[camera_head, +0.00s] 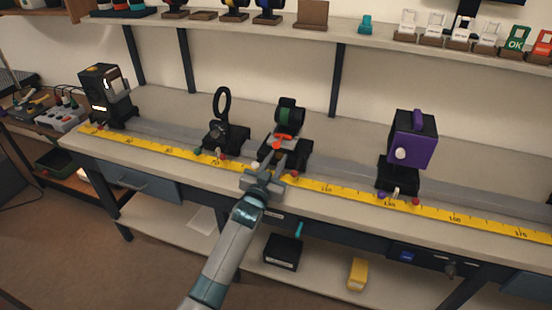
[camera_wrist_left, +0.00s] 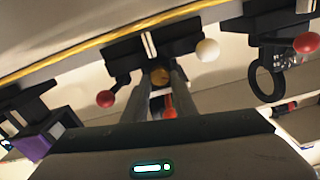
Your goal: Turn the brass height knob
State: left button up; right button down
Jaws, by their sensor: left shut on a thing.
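My left gripper (camera_head: 271,164) reaches in from the front to the black carriage (camera_head: 294,146) that carries a green-ringed lens holder (camera_head: 289,118). In the left wrist view its two fingers (camera_wrist_left: 160,88) are closed on the round brass height knob (camera_wrist_left: 160,75), one on each side. The knob is hidden behind the gripper in the head view. A red lever (camera_head: 283,141) sits just above the fingers, and a red part (camera_wrist_left: 168,104) also shows between them in the wrist view. A white knob (camera_wrist_left: 207,50) and a red knob (camera_wrist_left: 105,98) flank the fingers. My right gripper is not in view.
A black ring holder (camera_head: 221,106) stands left of the carriage, and a purple box unit (camera_head: 413,140) stands to the right. A lamp housing (camera_head: 104,91) is at the far left. A yellow scale (camera_head: 345,189) runs along the bench front. A shelf (camera_head: 345,37) hangs behind.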

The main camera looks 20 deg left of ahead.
pick_arm(q)
jog(key=shift+m, duration=1)
jog(key=shift+m+p, duration=0.3)
jog(key=shift+m, duration=0.2)
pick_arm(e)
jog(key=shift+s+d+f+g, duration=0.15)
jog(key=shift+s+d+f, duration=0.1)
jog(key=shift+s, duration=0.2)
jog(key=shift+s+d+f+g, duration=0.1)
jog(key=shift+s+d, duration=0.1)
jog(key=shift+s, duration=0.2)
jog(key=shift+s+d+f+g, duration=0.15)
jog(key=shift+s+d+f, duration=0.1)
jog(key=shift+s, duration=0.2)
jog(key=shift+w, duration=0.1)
pick_arm(q)
jog(key=o, duration=1)
jog(key=shift+o, duration=0.2)
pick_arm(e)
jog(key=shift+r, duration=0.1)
pick_arm(q)
jog(key=shift+s, duration=0.1)
